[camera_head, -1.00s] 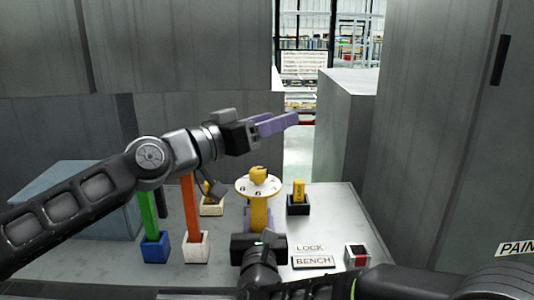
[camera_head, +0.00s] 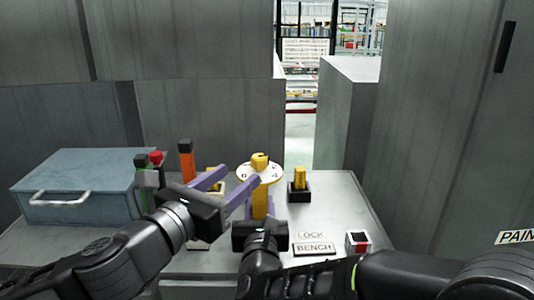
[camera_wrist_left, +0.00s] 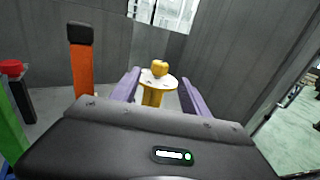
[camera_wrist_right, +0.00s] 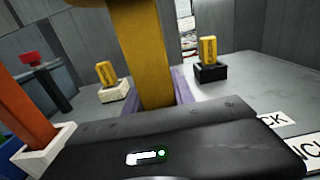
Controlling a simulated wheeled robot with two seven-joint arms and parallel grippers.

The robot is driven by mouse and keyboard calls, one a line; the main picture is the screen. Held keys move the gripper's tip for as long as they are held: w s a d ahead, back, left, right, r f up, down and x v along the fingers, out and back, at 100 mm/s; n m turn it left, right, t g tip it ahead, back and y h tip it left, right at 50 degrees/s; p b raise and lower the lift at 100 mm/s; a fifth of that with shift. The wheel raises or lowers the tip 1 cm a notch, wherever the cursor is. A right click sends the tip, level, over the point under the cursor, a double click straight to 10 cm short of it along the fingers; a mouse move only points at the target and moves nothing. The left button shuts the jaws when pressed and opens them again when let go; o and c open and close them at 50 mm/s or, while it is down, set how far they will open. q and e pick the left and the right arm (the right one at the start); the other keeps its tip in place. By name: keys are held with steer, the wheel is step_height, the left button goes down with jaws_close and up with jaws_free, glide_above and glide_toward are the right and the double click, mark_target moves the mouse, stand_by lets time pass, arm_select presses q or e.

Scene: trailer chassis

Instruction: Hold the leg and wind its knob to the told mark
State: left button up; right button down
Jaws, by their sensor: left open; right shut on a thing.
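The yellow leg (camera_head: 260,201) stands upright on the bench, with a white marked dial (camera_head: 244,174) and a yellow knob (camera_head: 260,160) on top. My right gripper (camera_head: 262,218) is shut on the leg low down; the yellow post (camera_wrist_right: 142,60) rises between its purple fingers in the right wrist view. My left gripper (camera_head: 227,185) is open and empty to the left of the dial, its purple fingers pointing towards it. In the left wrist view the knob (camera_wrist_left: 160,68) stands ahead, between and beyond the fingertips.
An orange post (camera_head: 186,160) and a green post (camera_wrist_left: 10,125) stand left. Yellow blocks sit in a black holder (camera_head: 299,194) and a white holder (camera_wrist_right: 114,93). A blue toolbox (camera_head: 75,190) is far left.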

mark_target(259, 162)
arm_select(q)
steer(key=shift+w+d, duration=0.1)
steer(key=x, duration=1.1)
steer(key=shift+w+d, duration=0.2)
steer(key=shift+w, duration=0.15)
jaws_close()
stand_by(0.4)
